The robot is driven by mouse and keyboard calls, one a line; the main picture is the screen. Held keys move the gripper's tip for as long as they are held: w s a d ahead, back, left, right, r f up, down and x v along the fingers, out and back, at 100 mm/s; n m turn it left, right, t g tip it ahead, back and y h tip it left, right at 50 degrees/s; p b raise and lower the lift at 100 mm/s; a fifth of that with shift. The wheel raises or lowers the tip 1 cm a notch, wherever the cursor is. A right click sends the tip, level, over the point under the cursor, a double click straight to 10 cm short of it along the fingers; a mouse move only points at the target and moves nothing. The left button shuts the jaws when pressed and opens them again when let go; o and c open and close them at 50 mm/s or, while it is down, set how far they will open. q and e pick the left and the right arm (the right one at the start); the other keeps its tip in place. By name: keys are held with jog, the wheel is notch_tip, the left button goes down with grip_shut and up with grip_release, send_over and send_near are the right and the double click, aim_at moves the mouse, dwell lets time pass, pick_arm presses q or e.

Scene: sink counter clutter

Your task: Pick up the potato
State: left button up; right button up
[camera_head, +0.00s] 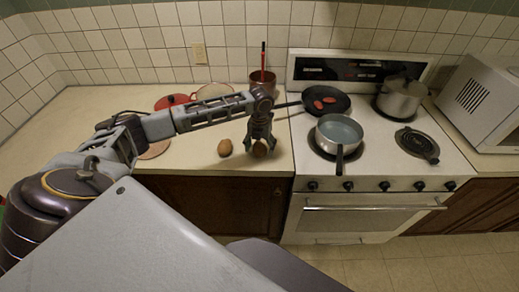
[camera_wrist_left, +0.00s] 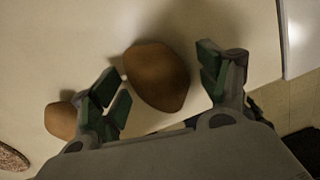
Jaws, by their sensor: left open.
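My left gripper (camera_head: 261,151) reaches down over the counter left of the stove, with its fingers apart. A brown, potato-like object (camera_head: 259,148) sits between the fingers on the counter. In the left wrist view, this large brown oval (camera_wrist_left: 158,77) lies between the open green-padded fingers (camera_wrist_left: 165,85), with a gap to the right finger. The left finger is close to it; I cannot tell if they touch. A second brown, rounded object (camera_head: 225,147) lies on the counter to the left; it also shows in the left wrist view (camera_wrist_left: 60,121). I cannot tell for certain which one is the potato.
A red pot (camera_head: 172,101) and a reddish container with a red-handled utensil (camera_head: 263,82) stand toward the back. The stove holds a frying pan (camera_head: 333,108), a saucepan (camera_head: 339,131) and a pot (camera_head: 401,98). The counter's front edge is close to the gripper.

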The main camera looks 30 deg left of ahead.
aim_at(260, 145)
pick_arm(q)
jog(key=c, duration=1.1)
jog(key=shift+c, duration=0.2)
jog(key=shift+r, duration=0.15)
notch_tip(260, 145, up, 9)
jog(key=shift+f+b, duration=0.15)
jog(key=shift+b, duration=0.35)
jog(key=shift+r, duration=0.55)
jog(key=shift+w+r, duration=0.1)
